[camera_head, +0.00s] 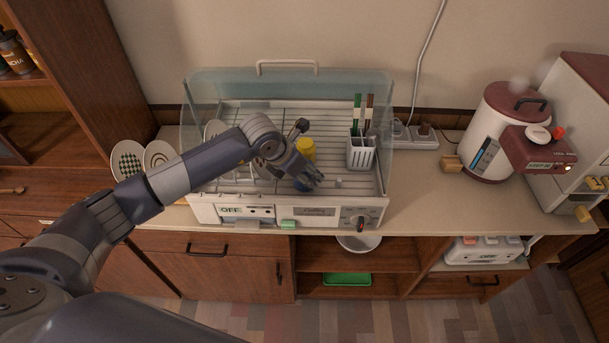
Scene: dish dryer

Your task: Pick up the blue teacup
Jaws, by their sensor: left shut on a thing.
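The blue teacup (301,185) is inside the dish dryer (215,199), near its front edge. Only a small blue part of it shows; my left gripper covers most of it. My left gripper (313,177) reaches in from the left over the dryer's front and is shut on the blue teacup. I cannot tell whether the cup touches the rack. My right gripper is not in view.
A yellow cup (306,147) stands right behind the gripper. A white utensil holder (361,153) is to the right. Plates stand at the left of the rack. Clear dryer walls surround it.

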